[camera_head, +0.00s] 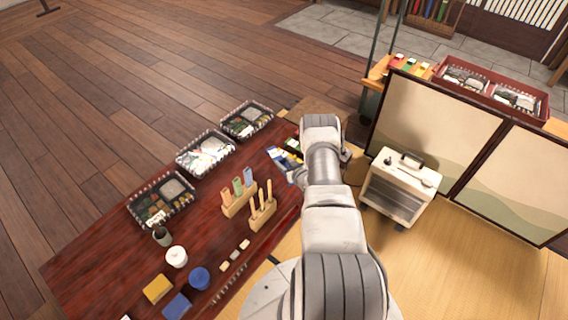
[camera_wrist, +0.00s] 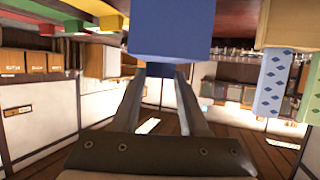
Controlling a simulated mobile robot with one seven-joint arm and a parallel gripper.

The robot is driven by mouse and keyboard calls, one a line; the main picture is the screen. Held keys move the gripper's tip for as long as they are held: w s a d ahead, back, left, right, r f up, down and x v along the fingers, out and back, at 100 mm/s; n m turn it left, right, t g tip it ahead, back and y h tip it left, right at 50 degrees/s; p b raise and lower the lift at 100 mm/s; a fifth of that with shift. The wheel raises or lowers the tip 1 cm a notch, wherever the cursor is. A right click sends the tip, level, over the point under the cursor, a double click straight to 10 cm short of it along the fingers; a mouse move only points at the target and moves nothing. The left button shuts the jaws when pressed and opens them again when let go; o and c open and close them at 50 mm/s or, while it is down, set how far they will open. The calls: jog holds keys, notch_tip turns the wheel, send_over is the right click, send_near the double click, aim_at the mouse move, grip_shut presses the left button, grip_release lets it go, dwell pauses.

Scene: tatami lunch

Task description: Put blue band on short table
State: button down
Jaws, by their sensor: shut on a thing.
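In the wrist view, a plain blue piece (camera_wrist: 172,32), which I take to be the blue band, is at the tips of my gripper (camera_wrist: 160,72), shut on it. Its upper part is cut off by the frame's edge. In the head view, my arm covers most of the gripper; blue and pale pieces (camera_head: 283,158) show at its left, by the far right edge of a low dark red table (camera_head: 100,262). I cannot tell which of them is held, or whether it touches the table. I cannot tell for sure which table is the short one.
Several lunch trays (camera_head: 205,152) line the table's far left edge. Wooden holders (camera_head: 239,200) with upright pieces, a white cup (camera_head: 176,257) and a blue cup (camera_head: 199,279) stand on it. A pale case (camera_head: 398,190) and a folding screen (camera_head: 440,130) are right of my arm.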

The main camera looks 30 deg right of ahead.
jog(key=shift+f, duration=0.1)
jog(key=shift+f+b, duration=0.35)
jog(key=shift+b, duration=0.15)
jog(key=shift+f, duration=0.2)
jog(key=shift+c, duration=2.2)
grip_release()
jog(key=shift+r, duration=0.2)
